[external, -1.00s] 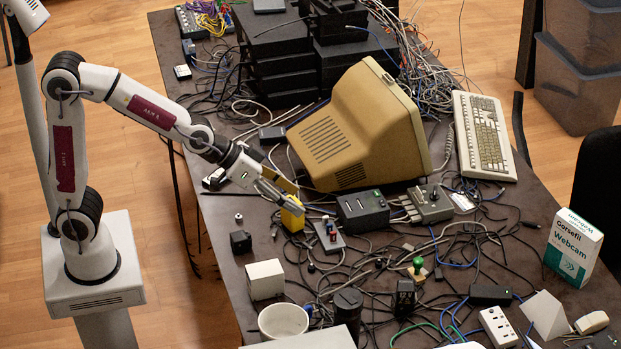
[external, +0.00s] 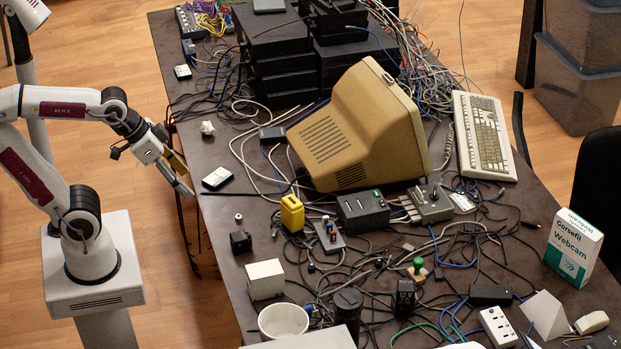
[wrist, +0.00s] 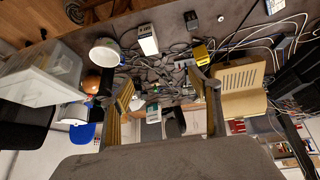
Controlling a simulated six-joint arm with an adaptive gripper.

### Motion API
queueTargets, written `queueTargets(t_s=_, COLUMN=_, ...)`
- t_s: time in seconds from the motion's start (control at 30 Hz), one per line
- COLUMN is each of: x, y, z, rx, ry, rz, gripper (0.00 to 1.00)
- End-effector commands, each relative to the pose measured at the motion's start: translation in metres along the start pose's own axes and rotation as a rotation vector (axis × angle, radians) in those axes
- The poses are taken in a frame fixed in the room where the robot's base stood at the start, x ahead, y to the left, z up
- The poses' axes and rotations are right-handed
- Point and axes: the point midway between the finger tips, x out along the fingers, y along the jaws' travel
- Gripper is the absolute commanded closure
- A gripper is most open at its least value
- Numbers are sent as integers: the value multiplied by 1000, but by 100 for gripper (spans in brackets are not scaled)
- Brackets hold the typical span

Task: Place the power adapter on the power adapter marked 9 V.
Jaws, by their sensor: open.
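A yellow block-shaped unit (external: 292,213), which looks like a power adapter, stands on the dark table left of a black box with slots. It also shows in the wrist view (wrist: 201,54). A black adapter-like block (external: 404,297) with faint light markings stands near the front; a small black cube (external: 240,241) sits near the left edge. No 9 V marking is readable, so I cannot tell which is the marked one. My gripper (external: 181,178) is open and empty beyond the table's left edge, well apart from the yellow unit. Its fingers frame the wrist view (wrist: 168,95).
A beige monitor (external: 360,130) stands behind the yellow unit. The black slotted box (external: 362,211), a white box (external: 265,279) and a white cup (external: 283,321) are nearby. Loose cables cover the middle. The left table strip holds a few small items.

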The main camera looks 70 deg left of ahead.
Motion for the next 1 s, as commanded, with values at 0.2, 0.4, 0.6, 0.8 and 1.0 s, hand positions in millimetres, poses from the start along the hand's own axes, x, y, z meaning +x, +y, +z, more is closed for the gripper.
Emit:
queueTargets(t_s=0.2, x=-16, y=-17, z=38, rx=-16, ry=-44, rz=-49, gripper=38)
queueTargets(t_s=0.4, x=-20, y=-21, z=50, rx=-22, ry=-61, rz=-64, gripper=38)
queueTargets(t_s=0.6, x=-20, y=-21, z=50, rx=-22, ry=-61, rz=-64, gripper=38)
queueTargets(t_s=0.8, x=-20, y=-21, z=50, rx=-22, ry=-61, rz=-63, gripper=38)
queueTargets(t_s=1.0, x=-20, y=-21, z=50, rx=-21, ry=-61, rz=-63, gripper=38)
